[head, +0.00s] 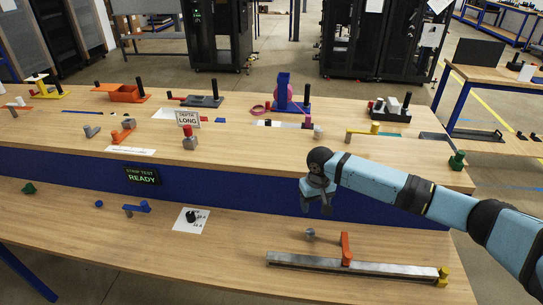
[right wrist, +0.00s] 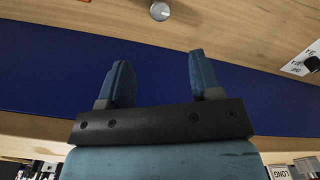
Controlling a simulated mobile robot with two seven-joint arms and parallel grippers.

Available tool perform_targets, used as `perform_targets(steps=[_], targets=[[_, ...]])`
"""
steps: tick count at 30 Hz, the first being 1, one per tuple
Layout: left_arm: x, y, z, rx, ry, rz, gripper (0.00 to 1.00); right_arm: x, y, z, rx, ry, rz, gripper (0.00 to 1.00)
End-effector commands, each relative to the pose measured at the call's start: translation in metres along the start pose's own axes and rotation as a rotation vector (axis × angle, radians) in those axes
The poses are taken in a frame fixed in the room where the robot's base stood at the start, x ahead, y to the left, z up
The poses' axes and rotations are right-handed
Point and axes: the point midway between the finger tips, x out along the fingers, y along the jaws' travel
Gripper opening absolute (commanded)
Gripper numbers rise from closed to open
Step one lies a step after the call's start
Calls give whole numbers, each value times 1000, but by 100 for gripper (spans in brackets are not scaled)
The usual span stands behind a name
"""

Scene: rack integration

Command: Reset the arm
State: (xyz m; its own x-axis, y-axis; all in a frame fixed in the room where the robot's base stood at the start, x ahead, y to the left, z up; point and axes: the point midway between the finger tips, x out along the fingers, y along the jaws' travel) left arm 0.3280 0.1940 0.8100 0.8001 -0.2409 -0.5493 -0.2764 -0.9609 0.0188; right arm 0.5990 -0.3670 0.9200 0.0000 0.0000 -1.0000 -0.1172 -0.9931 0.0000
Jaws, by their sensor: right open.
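My right gripper (head: 317,205) hangs at the end of my blue right arm, in front of the blue riser between the upper and lower bench levels. In the right wrist view its two fingers (right wrist: 160,80) stand apart with nothing between them. A small grey knob (right wrist: 160,11) lies beyond the fingertips; in the head view the grey knob (head: 310,234) is on the lower level, just below the gripper and apart from it. My left gripper is in neither view.
A long metal rail (head: 325,267) with an orange bracket (head: 346,248) lies on the lower level. A white card (head: 191,220) bears a black knob. The upper level (head: 80,148) carries several fixtures and a DEPTH LONG sign (head: 188,119). Black racks (head: 218,35) stand behind.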

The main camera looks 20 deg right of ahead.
Motion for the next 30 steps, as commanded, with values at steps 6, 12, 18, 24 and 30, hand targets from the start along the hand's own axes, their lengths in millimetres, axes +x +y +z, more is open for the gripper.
perform_targets(steps=[6, 12, 18, 24, 30], targets=[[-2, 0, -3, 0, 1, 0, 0, 9, -11, 7, -25, 13, -20, 59], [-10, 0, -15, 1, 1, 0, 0, 50, -78, 50, -169, 131, -158, 59], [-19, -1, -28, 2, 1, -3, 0, 75, -146, 111, -288, 340, -322, 59], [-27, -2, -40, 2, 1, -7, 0, 74, -177, 173, -328, 572, -402, 59], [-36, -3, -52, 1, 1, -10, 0, 58, -171, 233, -327, 795, -362, 59]])
